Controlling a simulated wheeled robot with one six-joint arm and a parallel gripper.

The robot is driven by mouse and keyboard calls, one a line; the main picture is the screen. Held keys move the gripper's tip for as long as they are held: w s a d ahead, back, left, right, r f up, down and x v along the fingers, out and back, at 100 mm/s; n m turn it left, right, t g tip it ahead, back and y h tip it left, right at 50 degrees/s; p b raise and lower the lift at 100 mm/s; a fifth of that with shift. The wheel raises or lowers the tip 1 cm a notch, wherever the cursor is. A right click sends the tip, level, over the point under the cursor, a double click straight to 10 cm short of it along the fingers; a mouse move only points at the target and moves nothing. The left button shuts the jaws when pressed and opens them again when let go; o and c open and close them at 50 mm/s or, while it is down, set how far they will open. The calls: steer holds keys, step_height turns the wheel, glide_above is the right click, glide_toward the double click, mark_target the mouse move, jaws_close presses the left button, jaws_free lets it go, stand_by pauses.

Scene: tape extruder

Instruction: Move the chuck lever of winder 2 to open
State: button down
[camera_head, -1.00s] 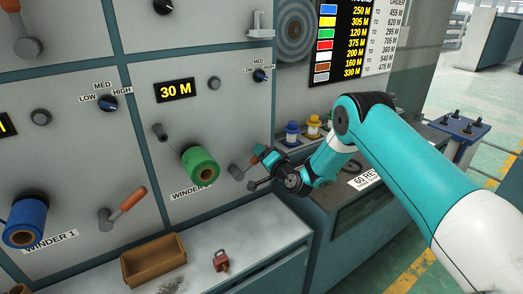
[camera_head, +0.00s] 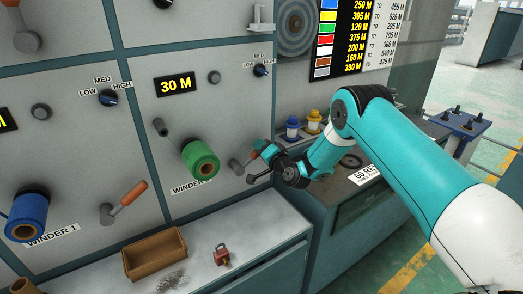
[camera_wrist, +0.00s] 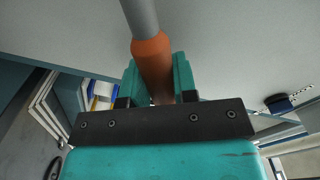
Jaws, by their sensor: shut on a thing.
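The chuck lever of winder 2 (camera_head: 240,163) is a grey shaft with an orange handle, pointing up and right from its pivot on the grey panel. It lies to the right of the green roll (camera_head: 200,159). My gripper (camera_head: 262,152) is at the handle. In the wrist view the orange handle (camera_wrist: 151,50) runs down between the two teal fingers of my gripper (camera_wrist: 158,78), which are shut on it. The grey shaft leads away past the fingertips. The fingers and arm hide part of the handle in the head view.
The winder 1 lever (camera_head: 124,202) has an orange handle and points up-right. A brown box (camera_head: 154,255) and a red padlock (camera_head: 222,254) lie on the ledge below. A speed knob (camera_head: 261,70) is above. Coloured spools (camera_head: 292,129) stand behind my arm.

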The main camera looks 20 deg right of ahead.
steer(key=r+n+b, duration=0.1)
steer(key=a+n, duration=0.1)
steer(key=shift+s+a+r+n+b, duration=0.2)
steer(key=shift+r+n+b, duration=0.1)
steer(key=shift+r+b, duration=0.1)
steer(key=a+n+b, duration=0.1)
steer(key=r+n+b, duration=0.1)
steer(key=shift+s+a+r+n, duration=0.2)
steer(key=shift+s+a+n, duration=0.1)
steer(key=shift+a, duration=0.1)
steer(key=a+n+b, duration=0.1)
steer(key=s+a+r+n+b, duration=0.1)
steer(key=n, duration=0.1)
steer(key=shift+a+r+b, duration=0.1)
steer(key=shift+a+b, duration=0.25)
steer(key=shift+s+a+r+n+b, duration=0.2)
steer(key=shift+a+n+b, duration=0.4)
steer(key=shift+n, duration=0.2)
steer(key=shift+s+a+r+n+b, duration=0.1)
steer(key=shift+s+a+n+b, duration=0.05)
steer(key=shift+a+n+b, duration=0.55)
steer(key=c, duration=0.9)
jaws_free()
steer(key=shift+s, duration=0.1)
